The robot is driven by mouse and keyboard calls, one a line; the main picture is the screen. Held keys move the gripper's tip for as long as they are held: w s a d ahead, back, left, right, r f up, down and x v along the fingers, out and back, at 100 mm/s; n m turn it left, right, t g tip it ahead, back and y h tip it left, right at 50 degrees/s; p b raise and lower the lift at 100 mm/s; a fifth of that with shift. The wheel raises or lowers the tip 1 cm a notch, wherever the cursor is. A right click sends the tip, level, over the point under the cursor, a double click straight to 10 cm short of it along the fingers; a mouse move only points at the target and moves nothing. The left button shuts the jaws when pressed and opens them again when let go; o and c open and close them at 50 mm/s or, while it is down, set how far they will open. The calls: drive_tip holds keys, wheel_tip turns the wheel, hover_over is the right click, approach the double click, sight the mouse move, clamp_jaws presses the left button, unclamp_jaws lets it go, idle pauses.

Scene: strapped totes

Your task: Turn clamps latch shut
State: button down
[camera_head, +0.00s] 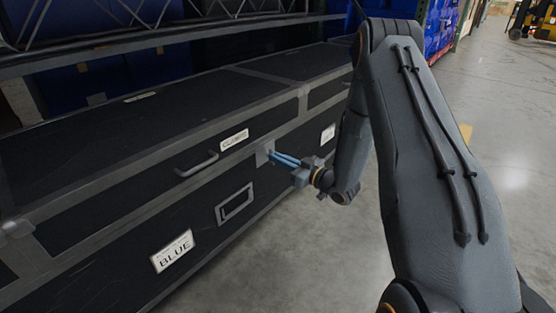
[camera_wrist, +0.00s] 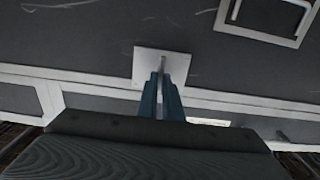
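The clamp latch shows as a light metal plate (camera_head: 264,153) on the front of a long black case (camera_head: 150,200), at the seam between lid and body. In the wrist view the square plate (camera_wrist: 146,63) has a thin tab standing out from its middle. My gripper (camera_head: 276,157) reaches the latch from the right with two blue fingers. In the wrist view its fingertips (camera_wrist: 161,78) lie close on both sides of the tab, so it looks shut on it. The fingers hide the tab's lower part.
The case has a handle (camera_head: 197,165), a framed recess (camera_head: 235,204) and a label reading BLUE (camera_head: 172,251). Another metal fitting (camera_head: 17,230) is at its left. A shelf beam (camera_head: 130,47) runs above the case. The grey floor (camera_head: 300,260) in front is clear.

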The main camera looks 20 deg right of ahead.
idle(0.4)
drive_tip(key=shift+w+d+f+m+p, duration=0.1)
drive_tip(key=shift+f+m+p, duration=0.1)
drive_tip(key=shift+m+p, duration=3.3)
drive_tip(key=shift+d+f+m+p, duration=0.15)
drive_tip(key=shift+m+p, duration=1.2)
drive_tip(key=shift+m, duration=4.15)
drive_tip(key=shift+a, duration=0.1)
drive_tip(key=c, duration=1.9)
unclamp_jaws()
drive_tip(key=shift+p+v, duration=0.85)
drive_tip(key=shift+v, duration=3.1)
